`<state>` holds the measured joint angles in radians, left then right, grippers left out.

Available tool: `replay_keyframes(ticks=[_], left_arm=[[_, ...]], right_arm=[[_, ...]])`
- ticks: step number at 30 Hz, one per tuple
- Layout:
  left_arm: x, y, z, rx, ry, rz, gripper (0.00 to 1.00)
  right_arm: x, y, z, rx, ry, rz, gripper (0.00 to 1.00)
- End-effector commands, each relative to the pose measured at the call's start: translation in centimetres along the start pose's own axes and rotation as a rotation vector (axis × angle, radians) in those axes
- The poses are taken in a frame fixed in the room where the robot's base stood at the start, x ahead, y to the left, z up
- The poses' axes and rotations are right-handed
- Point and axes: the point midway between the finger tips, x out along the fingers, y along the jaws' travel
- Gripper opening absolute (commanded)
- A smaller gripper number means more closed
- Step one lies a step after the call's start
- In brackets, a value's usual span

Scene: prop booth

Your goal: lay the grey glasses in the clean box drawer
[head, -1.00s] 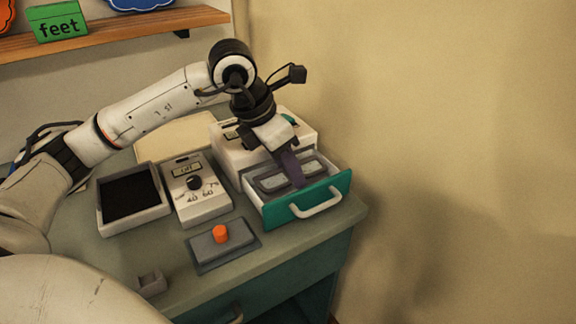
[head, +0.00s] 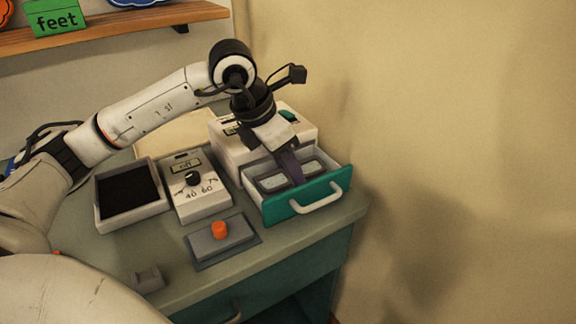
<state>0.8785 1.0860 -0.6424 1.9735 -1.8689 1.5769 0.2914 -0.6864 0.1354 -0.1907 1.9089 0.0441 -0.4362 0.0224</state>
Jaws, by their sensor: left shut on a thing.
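The clean box (head: 228,152) is white, with its teal-fronted drawer (head: 283,207) pulled open toward the front. The grey glasses (head: 272,183) are in the drawer space, low between its walls, with both lenses showing. My left gripper (head: 290,172) points down into the drawer and is shut on the glasses near their middle. I cannot tell whether the glasses touch the drawer floor. My right gripper is not in view.
A grey tray with a black inside (head: 130,193), a dial box marked off (head: 196,190) and a pad with an orange button (head: 220,230) stand left of the drawer. A small grey holder (head: 148,280) is near the front. A wall is at the right.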

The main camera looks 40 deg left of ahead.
Motion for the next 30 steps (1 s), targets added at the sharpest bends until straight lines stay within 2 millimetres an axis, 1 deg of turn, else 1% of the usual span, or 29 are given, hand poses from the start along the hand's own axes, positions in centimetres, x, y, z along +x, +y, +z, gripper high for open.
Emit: replay_keyframes(ticks=[30], left_arm=[[0.62,0.0,-0.25,0.0,0.0,0.0,0.2]], right_arm=[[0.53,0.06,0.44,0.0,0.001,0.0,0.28]])
